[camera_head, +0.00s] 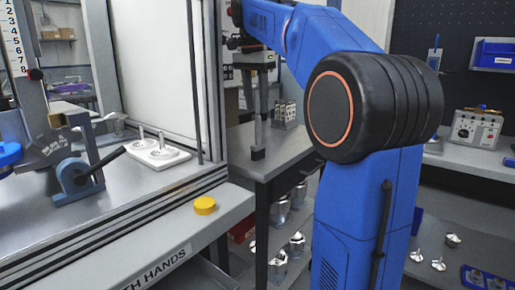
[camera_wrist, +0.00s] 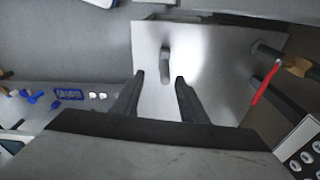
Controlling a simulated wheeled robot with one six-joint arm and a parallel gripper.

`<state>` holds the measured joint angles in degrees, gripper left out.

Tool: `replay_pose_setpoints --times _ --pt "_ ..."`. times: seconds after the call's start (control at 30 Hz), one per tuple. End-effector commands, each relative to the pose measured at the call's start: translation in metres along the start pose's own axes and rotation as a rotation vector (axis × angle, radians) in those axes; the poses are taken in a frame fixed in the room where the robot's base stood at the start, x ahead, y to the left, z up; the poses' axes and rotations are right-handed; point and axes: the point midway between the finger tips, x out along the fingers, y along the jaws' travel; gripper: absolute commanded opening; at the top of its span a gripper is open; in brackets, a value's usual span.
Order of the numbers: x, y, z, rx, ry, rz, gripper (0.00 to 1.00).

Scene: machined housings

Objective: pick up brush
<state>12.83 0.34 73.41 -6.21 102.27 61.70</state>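I cannot make out a brush for certain in either view. My gripper (camera_wrist: 160,77) shows in the wrist view as two dark fingers standing apart, with nothing held between them. Beyond the fingertips is a pale, shiny panel (camera_wrist: 210,60) with a short grey rounded peg or handle (camera_wrist: 165,64) in line with the gap. I cannot tell how far away it is. In the head view my blue arm reaches to the upper left, and the gripper's fingers cannot be made out there.
In the wrist view a thin red rod (camera_wrist: 265,82) and a dark cylinder (camera_wrist: 268,50) are on the right. Small blue and white parts (camera_wrist: 68,95) lie left. In the head view, a machine enclosure with a yellow button (camera_head: 204,205) stands left, shelves with metal parts (camera_head: 297,243) behind.

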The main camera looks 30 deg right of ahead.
Motion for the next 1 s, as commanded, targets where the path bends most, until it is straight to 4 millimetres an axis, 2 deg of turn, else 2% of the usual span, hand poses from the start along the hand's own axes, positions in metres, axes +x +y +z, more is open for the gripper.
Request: replay_pose_setpoints --times 0.13,0.27,0.6,0.87,1.0 --pt "-0.007 -0.009 -0.014 0.070 -0.003 0.018 0.39" --pt "-0.002 -0.011 -0.017 0.091 -0.005 0.026 0.39" --pt "0.048 -0.010 -0.016 0.091 -0.005 0.026 0.39" --pt "0.064 -0.010 -0.015 0.090 -0.004 0.025 0.39" --pt "0.082 -0.012 -0.011 0.090 -0.005 0.027 0.39"
